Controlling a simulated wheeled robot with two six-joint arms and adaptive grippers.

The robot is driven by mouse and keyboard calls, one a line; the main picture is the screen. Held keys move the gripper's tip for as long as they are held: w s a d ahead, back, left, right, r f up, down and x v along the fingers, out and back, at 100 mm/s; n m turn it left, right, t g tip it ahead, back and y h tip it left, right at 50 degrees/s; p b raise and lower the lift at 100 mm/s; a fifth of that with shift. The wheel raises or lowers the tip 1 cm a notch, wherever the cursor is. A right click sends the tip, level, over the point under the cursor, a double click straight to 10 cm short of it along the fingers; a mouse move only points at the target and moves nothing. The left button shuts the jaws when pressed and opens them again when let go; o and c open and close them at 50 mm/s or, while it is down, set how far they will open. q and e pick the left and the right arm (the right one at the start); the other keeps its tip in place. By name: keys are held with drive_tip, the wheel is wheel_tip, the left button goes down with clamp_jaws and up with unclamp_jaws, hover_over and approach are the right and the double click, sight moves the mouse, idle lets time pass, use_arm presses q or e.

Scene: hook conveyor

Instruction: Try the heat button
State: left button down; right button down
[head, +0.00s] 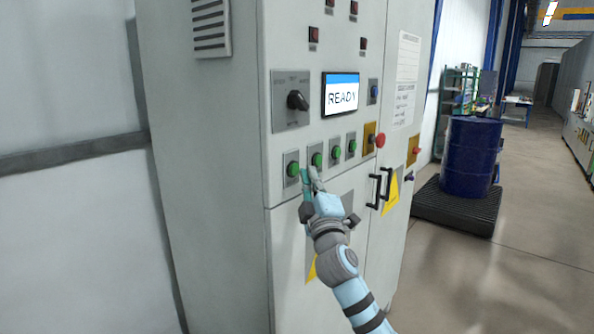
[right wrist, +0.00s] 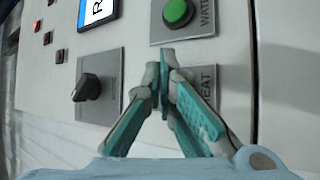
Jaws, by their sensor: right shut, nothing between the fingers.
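The leftmost green button (head: 293,168) is on the grey cabinet, at the left end of a row of green buttons. In the right wrist view a plate reading "EAT" (right wrist: 207,74), its first letter hidden, lies behind my fingers, and its button is covered by them. The green button on the plate reading "WATE" (right wrist: 177,12) is beside it. My right gripper (head: 310,174) is shut and empty, fingertips pointing at the panel close to the leftmost button. It also shows in the right wrist view (right wrist: 165,70). I cannot tell if the tips touch. My left gripper is out of view.
A READY screen (head: 341,94) and a rotary knob (head: 298,100) sit above the buttons. A red emergency knob (head: 379,140) and black door handles (head: 380,188) stick out to the right.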

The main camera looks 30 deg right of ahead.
drive_tip(key=shift+w+a, duration=0.15)
drive_tip(key=shift+w, duration=0.15)
drive_tip(key=shift+w+a, duration=0.1)
drive_tip(key=shift+w, duration=0.3)
idle(0.6)
idle(0.4)
drive_tip(key=shift+s+d, duration=0.25)
drive_tip(key=shift+s, duration=0.55)
drive_tip(key=shift+s, duration=0.1)
drive_tip(key=s, duration=0.2)
drive_tip(key=s+d, duration=0.1)
drive_tip(key=s, duration=0.1)
drive_tip(key=shift+s+d, duration=0.2)
drive_tip(key=shift+s, duration=0.1)
idle(0.4)
